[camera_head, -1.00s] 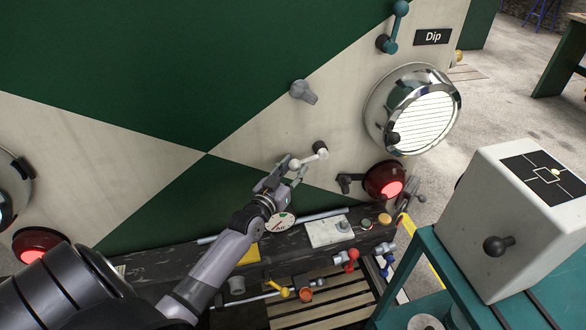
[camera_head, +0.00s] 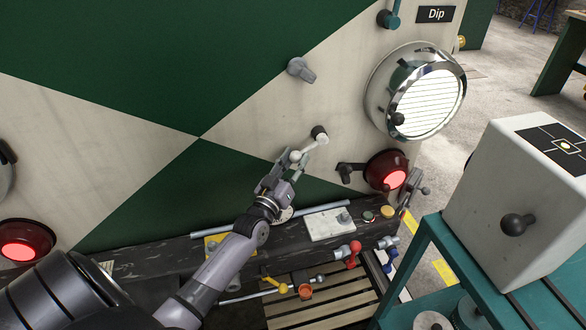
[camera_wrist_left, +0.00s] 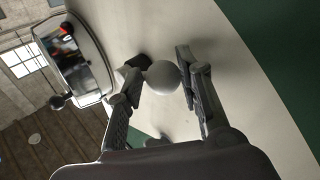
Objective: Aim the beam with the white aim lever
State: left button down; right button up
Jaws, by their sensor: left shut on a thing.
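The white aim lever (camera_head: 308,146) sits on the tram's front panel with its dark pivot at the upper right and its white ball knob at the lower left. My left gripper (camera_head: 286,167) is shut on the knob, and the left wrist view shows the white ball (camera_wrist_left: 163,77) between the two fingers (camera_wrist_left: 160,90). The round chrome headlamp (camera_head: 417,90) is lit, right of the lever. My right gripper is out of view.
A grey knob (camera_head: 301,68) is above the lever. A lit red lamp (camera_head: 386,170) and a dark handle (camera_head: 347,170) are at its lower right. A dark beam (camera_head: 150,264) with several controls runs below. A teal trolley (camera_head: 432,270) carries the box.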

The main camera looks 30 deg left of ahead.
pick_arm(q)
jog(key=shift+a, duration=0.2)
jog(key=c, duration=1.2)
grip_release()
jog(key=shift+a+f, duration=0.1)
jog(key=shift+a, duration=0.05)
jog(key=v, duration=1.2)
jog(key=shift+d+f, duration=0.15)
jog(key=shift+d, duration=0.05)
